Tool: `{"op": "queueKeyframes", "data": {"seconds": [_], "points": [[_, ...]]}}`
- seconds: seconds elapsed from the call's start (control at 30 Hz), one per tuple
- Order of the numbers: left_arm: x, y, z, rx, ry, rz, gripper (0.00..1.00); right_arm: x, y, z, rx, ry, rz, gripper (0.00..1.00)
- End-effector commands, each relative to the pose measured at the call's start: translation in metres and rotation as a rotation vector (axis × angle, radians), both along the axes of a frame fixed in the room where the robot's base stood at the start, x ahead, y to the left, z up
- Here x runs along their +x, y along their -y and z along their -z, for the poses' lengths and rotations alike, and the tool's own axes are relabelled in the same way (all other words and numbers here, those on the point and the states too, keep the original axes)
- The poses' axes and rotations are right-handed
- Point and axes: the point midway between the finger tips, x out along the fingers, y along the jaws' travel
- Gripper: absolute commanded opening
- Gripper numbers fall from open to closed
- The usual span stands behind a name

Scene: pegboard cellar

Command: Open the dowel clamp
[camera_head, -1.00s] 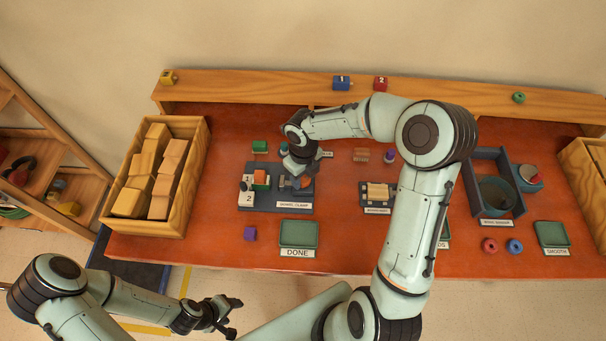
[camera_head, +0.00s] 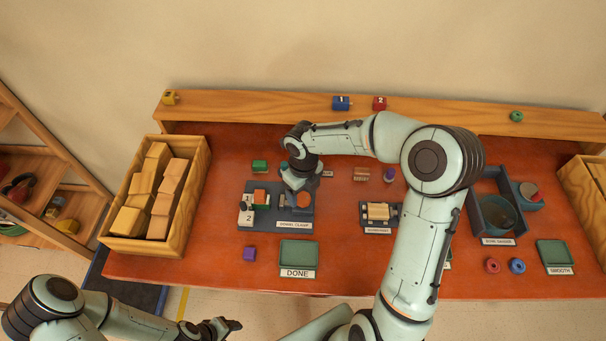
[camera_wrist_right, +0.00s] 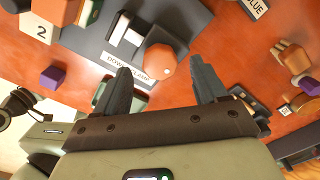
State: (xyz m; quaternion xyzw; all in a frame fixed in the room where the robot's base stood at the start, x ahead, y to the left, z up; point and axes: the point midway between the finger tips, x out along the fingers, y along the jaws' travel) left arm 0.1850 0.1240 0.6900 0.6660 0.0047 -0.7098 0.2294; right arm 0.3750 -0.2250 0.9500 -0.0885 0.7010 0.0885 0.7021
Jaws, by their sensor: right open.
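The dowel clamp is a dark grey plate (camera_head: 270,228) on the orange-red table, with a label reading DOWEL CLAMP. It carries an orange block and a green block at its left, beside white tags 1 and 2. In the right wrist view, an orange knob (camera_wrist_right: 160,61) with a white bar beside it sits on the clamp plate (camera_wrist_right: 95,50). My right gripper (camera_wrist_right: 166,80) is open, with its fingertips apart on either side of the knob's near side; I cannot tell whether they touch it. In the head view my right wrist hides part of the clamp. My left gripper (camera_head: 228,326) is off the table's front edge.
A wooden crate of blocks (camera_head: 200,190) stands at the left. A green DONE tray (camera_head: 299,252) and a purple cube (camera_head: 249,254) lie in front of the clamp. A block holder (camera_head: 366,212) and a grey-blue bin (camera_head: 480,207) are to the right.

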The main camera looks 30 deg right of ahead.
Motion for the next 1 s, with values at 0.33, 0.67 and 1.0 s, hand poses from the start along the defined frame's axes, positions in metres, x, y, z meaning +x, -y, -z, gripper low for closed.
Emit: {"op": "queueKeyframes", "data": {"seconds": [0.33,0.67,1.0], "points": [[0.001,0.000,-0.001,0.000,0.001,0.000,0.59,0.000,0.002,-0.071,0.001,0.002,0.004,0.72],[0.000,0.000,0.000,0.000,0.000,0.000,0.59,0.000,0.001,-0.106,-0.001,0.000,0.001,0.72],[0.000,0.000,0.000,0.000,0.000,0.000,0.59,0.000,0.000,-0.109,-0.001,0.000,-0.001,0.72]]}}
